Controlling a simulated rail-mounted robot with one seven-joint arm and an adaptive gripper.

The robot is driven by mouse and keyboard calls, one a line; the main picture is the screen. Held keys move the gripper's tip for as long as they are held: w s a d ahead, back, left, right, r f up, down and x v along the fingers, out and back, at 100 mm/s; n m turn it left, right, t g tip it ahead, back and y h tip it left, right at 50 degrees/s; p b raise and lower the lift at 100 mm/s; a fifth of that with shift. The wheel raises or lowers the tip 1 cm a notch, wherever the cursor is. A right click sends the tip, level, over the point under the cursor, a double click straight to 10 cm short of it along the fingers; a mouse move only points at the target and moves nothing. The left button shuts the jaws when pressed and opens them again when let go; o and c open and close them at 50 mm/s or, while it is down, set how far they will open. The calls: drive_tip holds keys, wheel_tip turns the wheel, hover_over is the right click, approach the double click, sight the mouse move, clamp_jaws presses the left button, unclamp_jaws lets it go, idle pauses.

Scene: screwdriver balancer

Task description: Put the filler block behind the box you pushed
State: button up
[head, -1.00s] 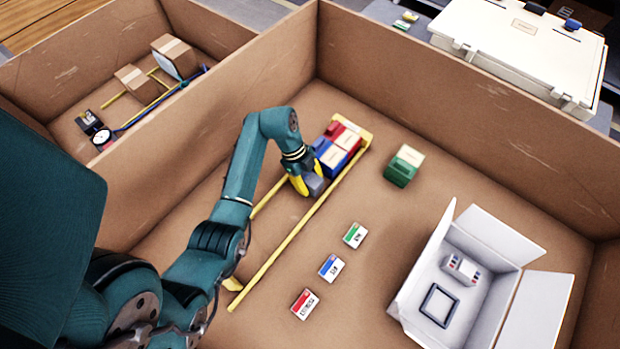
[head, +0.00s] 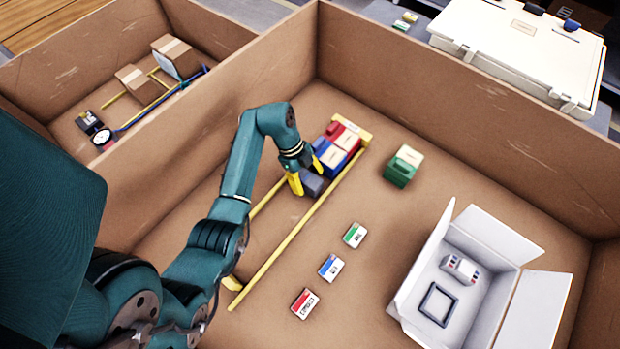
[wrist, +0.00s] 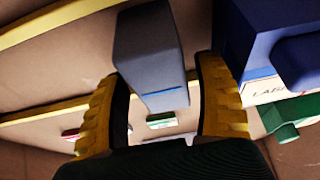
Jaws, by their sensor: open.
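The grey filler block (head: 312,184) stands in the yellow-railed lane, just behind the blue box (head: 328,158). The blue box sits beside the red box (head: 342,134), by the lane's yellow far end. My gripper (head: 306,176) is down at the block with its yellow fingers spread. In the wrist view, the grey block (wrist: 150,55) lies between the open fingers of my gripper (wrist: 155,100), with gaps showing on both sides. The blue box (wrist: 255,40) is close beyond the right finger. I cannot tell if block and box touch.
A green box (head: 402,167) stands right of the lane's yellow rail (head: 300,228). Several label cards (head: 331,267) lie on the floor nearer me. An open white carton (head: 480,285) is at the right. High cardboard walls (head: 440,95) surround the area.

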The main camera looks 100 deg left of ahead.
drive_tip(key=p+v, duration=0.3)
drive_tip(key=v, duration=0.6)
drive_tip(key=shift+w+r, duration=0.1)
drive_tip(key=shift+s+a+r+p, duration=0.1)
drive_tip(key=shift+s+r+p, duration=0.2)
drive_tip(key=shift+r+p, duration=0.15)
